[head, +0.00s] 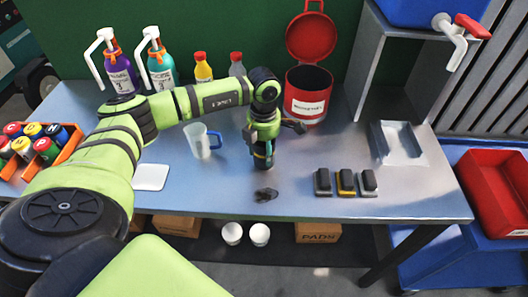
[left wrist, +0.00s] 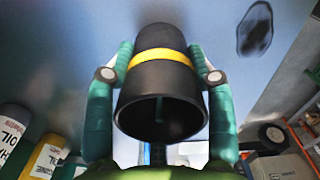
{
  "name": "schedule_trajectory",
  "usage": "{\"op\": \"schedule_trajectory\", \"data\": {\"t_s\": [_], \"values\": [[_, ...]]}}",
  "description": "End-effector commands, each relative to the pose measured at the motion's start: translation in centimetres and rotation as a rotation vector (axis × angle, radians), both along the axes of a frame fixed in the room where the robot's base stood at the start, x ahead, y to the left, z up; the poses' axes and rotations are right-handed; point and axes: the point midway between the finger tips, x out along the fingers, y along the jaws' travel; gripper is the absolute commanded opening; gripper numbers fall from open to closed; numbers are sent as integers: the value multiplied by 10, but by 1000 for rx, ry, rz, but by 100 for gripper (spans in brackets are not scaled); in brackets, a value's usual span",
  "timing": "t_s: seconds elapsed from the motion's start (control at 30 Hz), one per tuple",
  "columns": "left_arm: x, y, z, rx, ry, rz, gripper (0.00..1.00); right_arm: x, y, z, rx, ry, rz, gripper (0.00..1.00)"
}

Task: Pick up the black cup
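The black cup (left wrist: 160,84) with a yellow band fills the middle of the left wrist view, its open mouth toward the camera. My left gripper (left wrist: 161,60) has a finger on each side of it, both seeming to touch its wall near the band. In the head view my left gripper (head: 262,150) points down over the middle of the table and largely hides the cup. I cannot tell whether the cup's base touches the table. My right gripper is in neither view.
A clear jug with a blue handle (head: 202,142) stands just left of the gripper. An open red bin (head: 307,95) is behind it to the right. A dark patch (head: 266,194) and several dark blocks (head: 346,183) lie in front. Bottles (head: 203,70) stand behind.

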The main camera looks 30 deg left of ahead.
Motion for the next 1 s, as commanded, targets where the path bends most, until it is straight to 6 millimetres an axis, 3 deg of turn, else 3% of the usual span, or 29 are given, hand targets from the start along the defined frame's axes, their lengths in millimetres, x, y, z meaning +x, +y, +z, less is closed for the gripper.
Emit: {"op": "schedule_trajectory", "data": {"t_s": [0.47, 0.9, 1.0], "values": [[-1, 1, 1, 2, 2, 1, 19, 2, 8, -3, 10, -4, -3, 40], [0, 1, 37, 1, -2, 1, 19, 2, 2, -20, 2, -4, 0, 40], [1, -11, 44, -1, -2, -4, 19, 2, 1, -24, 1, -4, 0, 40]]}}
